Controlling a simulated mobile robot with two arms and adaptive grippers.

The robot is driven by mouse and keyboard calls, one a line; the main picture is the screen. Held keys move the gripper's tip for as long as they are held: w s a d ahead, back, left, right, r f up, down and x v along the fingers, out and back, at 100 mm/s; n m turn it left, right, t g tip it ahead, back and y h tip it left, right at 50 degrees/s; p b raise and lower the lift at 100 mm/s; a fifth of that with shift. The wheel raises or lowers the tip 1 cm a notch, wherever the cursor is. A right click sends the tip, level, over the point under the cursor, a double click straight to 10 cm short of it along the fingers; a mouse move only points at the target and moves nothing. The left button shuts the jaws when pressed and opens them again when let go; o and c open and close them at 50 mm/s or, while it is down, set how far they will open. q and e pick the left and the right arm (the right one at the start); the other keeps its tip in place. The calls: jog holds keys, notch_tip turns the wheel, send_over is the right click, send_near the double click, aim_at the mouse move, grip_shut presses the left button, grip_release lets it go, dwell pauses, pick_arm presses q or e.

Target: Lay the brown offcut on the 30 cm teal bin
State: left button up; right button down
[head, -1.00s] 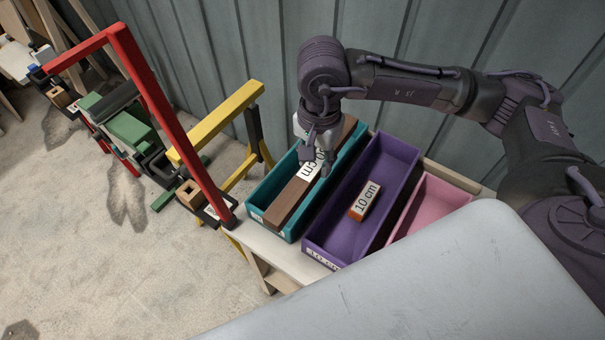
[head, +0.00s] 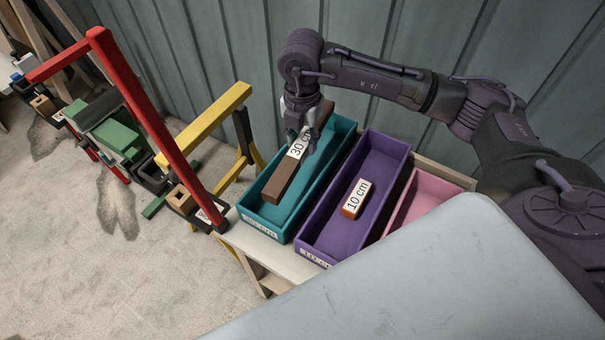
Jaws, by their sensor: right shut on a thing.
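The brown offcut (head: 283,182) is a long bar with a white "30 cm" label. My right gripper (head: 308,130) is shut on it near the label, and the fingers hide part of it. The offcut is over the teal bin (head: 272,223), running roughly along its length. Its near end shows against the bin's inside and its far end sticks up past the bin's far end. It looks held above the bin floor; whether it touches a wall I cannot tell. My left gripper is not in view.
A purple bin (head: 328,235) holding an orange "10 cm" block (head: 356,198) stands right of the teal bin, then a pink bin (head: 425,197). A yellow trestle (head: 205,124) and a red frame (head: 150,110) stand to the left. The corrugated wall is close behind.

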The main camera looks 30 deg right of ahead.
aim_at(303, 175)
jog(key=shift+f+m, duration=0.2)
jog(key=shift+m, duration=0.2)
notch_tip(303, 175, down, 10)
jog(key=shift+w+r+p, duration=0.1)
jog(key=shift+p, duration=0.35)
jog(key=c, duration=0.7)
grip_release()
notch_tip(303, 175, up, 12)
jog(key=shift+r+b, duration=0.1)
jog(key=shift+b, duration=0.55)
